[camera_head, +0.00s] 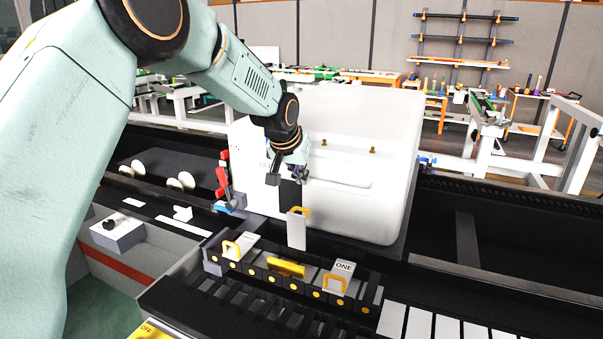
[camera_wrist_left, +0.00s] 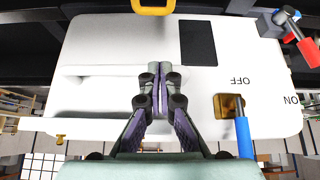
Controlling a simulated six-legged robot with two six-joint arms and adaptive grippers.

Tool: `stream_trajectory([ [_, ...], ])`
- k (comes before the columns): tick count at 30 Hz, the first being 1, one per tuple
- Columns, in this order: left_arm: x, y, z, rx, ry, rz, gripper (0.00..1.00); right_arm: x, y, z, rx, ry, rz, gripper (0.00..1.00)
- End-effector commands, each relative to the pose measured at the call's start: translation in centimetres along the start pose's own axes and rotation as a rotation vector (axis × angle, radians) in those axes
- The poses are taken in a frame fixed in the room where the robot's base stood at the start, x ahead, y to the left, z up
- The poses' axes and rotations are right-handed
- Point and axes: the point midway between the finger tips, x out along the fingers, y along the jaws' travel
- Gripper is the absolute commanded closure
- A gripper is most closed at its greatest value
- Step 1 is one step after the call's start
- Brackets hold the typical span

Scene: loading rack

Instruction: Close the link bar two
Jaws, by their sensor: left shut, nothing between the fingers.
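Three white link bars with yellow handles sit on a black terminal block (camera_head: 262,273). The right bar, marked ONE (camera_head: 343,268), and the left bar (camera_head: 243,245) lie down. The middle bar (camera_head: 297,232) stands upright with its handle at the top; I cannot read a number on it. A yellow piece (camera_head: 287,267) shows below it. My left gripper (camera_head: 288,180) is shut and empty, above the upright bar and in front of the white panel. In the left wrist view the gripper (camera_wrist_left: 158,75) points at the panel, with a yellow handle (camera_wrist_left: 153,6) beyond its tips.
The white panel (camera_head: 390,150) stands behind the bars; a black rectangle (camera_wrist_left: 198,43) and ON/OFF marks show on it. A blue-handled switch (camera_wrist_left: 244,135) and a red lever (camera_head: 222,175) are beside the gripper. A grey box with a black knob (camera_head: 117,230) is at the left.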

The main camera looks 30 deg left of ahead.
Motion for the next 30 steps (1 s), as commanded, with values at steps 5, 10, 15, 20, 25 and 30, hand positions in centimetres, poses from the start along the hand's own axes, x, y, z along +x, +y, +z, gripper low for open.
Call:
stream_trajectory([
  [5, 2.9, 0.0, 0.0, 0.001, 0.000, -0.001, 1.00, -0.5, 0.0, 0.0, 0.000, -0.001, 0.000, 0.55],
  [10, 5.2, 0.0, -0.1, 0.001, 0.000, -0.001, 1.00, -0.7, 0.0, 0.0, 0.000, -0.001, 0.000, 0.55],
  [15, 6.6, 0.0, -0.1, 0.001, 0.001, -0.001, 1.00, -0.9, 0.0, 0.0, 0.000, 0.000, 0.000, 0.55],
  [20, 6.1, 0.0, 1.0, 0.001, 0.000, -0.001, 1.00, -1.2, 0.0, 0.0, 0.000, 0.000, 0.000, 0.55],
  [25, 5.7, 0.0, 2.3, 0.001, 0.000, -0.001, 1.00, -1.6, 0.0, 0.0, 0.000, 0.000, 0.000, 0.55],
  [30, 5.4, 0.0, 3.2, 0.002, 0.001, -0.001, 1.00, -1.8, 0.0, 0.0, 0.000, 0.000, 0.000, 0.55],
])
